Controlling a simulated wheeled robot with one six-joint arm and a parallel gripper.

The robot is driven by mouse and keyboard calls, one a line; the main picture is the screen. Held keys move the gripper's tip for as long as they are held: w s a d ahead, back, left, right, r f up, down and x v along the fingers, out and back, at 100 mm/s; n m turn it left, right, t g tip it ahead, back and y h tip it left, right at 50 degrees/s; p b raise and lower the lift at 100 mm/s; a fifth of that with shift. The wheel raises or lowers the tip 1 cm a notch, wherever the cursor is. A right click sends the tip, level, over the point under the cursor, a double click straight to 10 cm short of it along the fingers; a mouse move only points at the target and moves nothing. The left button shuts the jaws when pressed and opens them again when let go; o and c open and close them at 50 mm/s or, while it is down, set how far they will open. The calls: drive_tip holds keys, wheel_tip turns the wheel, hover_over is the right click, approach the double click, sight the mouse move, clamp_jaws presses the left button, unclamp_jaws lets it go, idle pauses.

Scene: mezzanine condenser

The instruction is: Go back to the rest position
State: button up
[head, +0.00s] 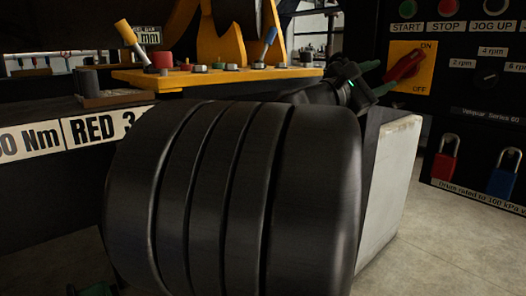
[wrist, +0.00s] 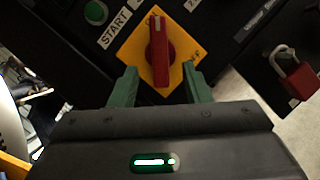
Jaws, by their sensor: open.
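The red switch handle (head: 405,65) sits on a yellow plate (head: 425,80) marked ON at the top and OFF at the bottom, on the black panel at right. The handle lies at a slant across the plate. My gripper (head: 381,77) is in front of the plate, just left of the handle in the head view, with its green fingers apart. In the wrist view, the fingers of my gripper (wrist: 161,92) stand open either side of the red handle (wrist: 159,50), with gaps showing. Nothing is held. Whether a finger touches the plate cannot be told.
A red padlock (head: 445,163) and a blue padlock (head: 503,178) hang low on the panel. A yellow shelf (head: 215,77) with small parts and tools is at upper left. A pale block (head: 395,175) stands behind the drum.

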sight(399, 68)
drive_tip(key=x, duration=0.8)
drive_tip(key=shift+w+d+r, duration=0.1)
drive_tip(key=shift+w+d, duration=0.05)
drive_tip(key=shift+d, duration=0.15)
drive_tip(key=shift+w+r+m+p, duration=0.1)
drive_tip(key=shift+r+m+p, duration=0.1)
drive_tip(key=shift+m+p, duration=0.5)
drive_tip(key=shift+a+m+g+p, duration=0.1)
drive_tip(key=shift+m+g+p, duration=0.5)
drive_tip(key=shift+m+p, duration=0.35)
drive_tip(key=shift+f+m+g+y+p, duration=0.15)
drive_tip(key=shift+m+g+y+p, duration=0.25)
drive_tip(key=shift+m, duration=0.45)
drive_tip(key=shift+f+m+g+y+p, duration=0.2)
drive_tip(key=shift+m+p, duration=0.3)
drive_tip(key=shift+m, duration=0.3)
